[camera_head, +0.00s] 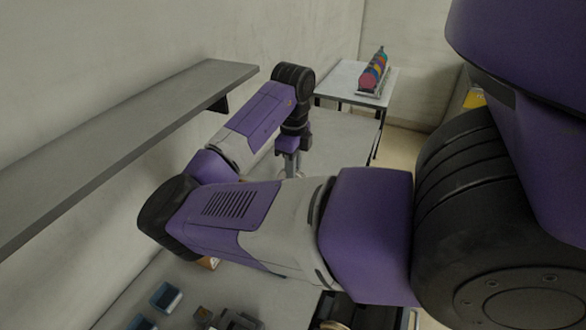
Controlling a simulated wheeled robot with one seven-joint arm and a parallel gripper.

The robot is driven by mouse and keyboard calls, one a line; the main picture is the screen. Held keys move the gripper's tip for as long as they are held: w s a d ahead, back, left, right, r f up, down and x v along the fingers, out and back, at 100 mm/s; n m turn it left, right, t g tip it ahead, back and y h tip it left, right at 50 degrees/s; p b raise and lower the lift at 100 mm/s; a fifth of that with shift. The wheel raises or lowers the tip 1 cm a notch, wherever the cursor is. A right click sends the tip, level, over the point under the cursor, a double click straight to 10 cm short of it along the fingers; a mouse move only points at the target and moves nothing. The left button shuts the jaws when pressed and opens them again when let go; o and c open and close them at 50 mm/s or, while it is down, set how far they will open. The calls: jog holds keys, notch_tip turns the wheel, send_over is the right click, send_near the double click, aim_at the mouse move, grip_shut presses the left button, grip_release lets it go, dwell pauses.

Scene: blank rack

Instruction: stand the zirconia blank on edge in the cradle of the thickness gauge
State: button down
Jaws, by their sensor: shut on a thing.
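My gripper (291,164) is at the far end of my arm, pointing down over the far part of the grey bench. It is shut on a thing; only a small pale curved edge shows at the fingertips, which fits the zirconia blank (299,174). My own forearm hides the rest of it. A dark grey device (236,320) is cut off by the bottom edge of the view; I cannot tell whether it is the thickness gauge. No cradle can be made out.
A rack of several coloured discs (374,74) stands on a small white table (346,81) at the back. A grey shelf (130,125) runs along the left wall. Blue open bins (165,297) sit at the lower left. The bench beyond my gripper (345,140) looks clear.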

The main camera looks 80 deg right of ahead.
jog(key=shift+f+b, duration=2.9)
jog(key=shift+f, duration=1.8)
jog(key=c, duration=1.3)
grip_release()
jog(key=shift+o, duration=0.2)
jog(key=shift+r+b, duration=0.4)
jog(key=shift+r, duration=3.5)
